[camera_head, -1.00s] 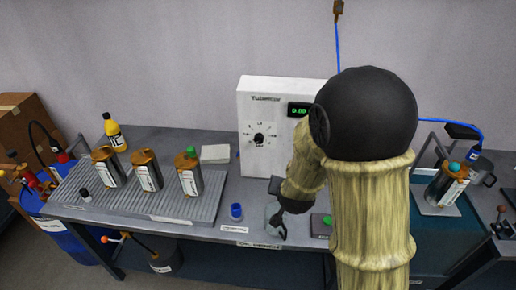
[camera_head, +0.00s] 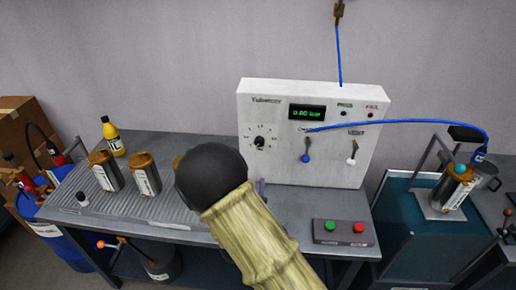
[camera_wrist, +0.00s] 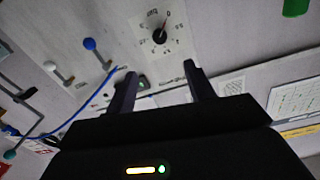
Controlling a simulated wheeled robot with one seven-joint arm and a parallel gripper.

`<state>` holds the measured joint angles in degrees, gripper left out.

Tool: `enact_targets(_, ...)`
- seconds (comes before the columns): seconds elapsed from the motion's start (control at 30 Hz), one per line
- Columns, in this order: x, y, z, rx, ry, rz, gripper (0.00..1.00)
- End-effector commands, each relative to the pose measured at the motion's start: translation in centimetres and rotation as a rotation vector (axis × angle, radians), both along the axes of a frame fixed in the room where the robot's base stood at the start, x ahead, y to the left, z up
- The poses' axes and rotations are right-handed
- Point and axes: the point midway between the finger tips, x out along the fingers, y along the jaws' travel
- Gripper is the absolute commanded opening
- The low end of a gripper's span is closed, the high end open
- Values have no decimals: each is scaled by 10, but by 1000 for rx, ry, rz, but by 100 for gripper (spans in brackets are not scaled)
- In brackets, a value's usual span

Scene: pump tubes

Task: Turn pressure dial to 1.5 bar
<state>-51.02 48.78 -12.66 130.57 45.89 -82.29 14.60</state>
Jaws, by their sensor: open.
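In the wrist view, tilted and roughly upside down, the dial (camera_wrist: 158,37) shows beyond my fingertips. My gripper (camera_wrist: 160,68) is open and empty, its two dark fingers apart, roughly facing the dial and not around it.
A blue lever (camera_head: 307,158) and a white lever (camera_head: 351,160) sit right of the dial. A blue hose (camera_head: 400,121) runs from the box to the right-hand station. A button box (camera_head: 343,232) stands on the bench front. Several canisters (camera_head: 144,178) stand on the left rack.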

Motion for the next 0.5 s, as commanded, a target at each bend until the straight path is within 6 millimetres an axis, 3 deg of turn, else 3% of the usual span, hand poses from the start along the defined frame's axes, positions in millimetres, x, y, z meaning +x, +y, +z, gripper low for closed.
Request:
enact_targets(0.17, 13, -1, 2, 0, -1, -2, 54)
enact_targets(0.5, 69, -5, 2, 0, -2, -2, 54)
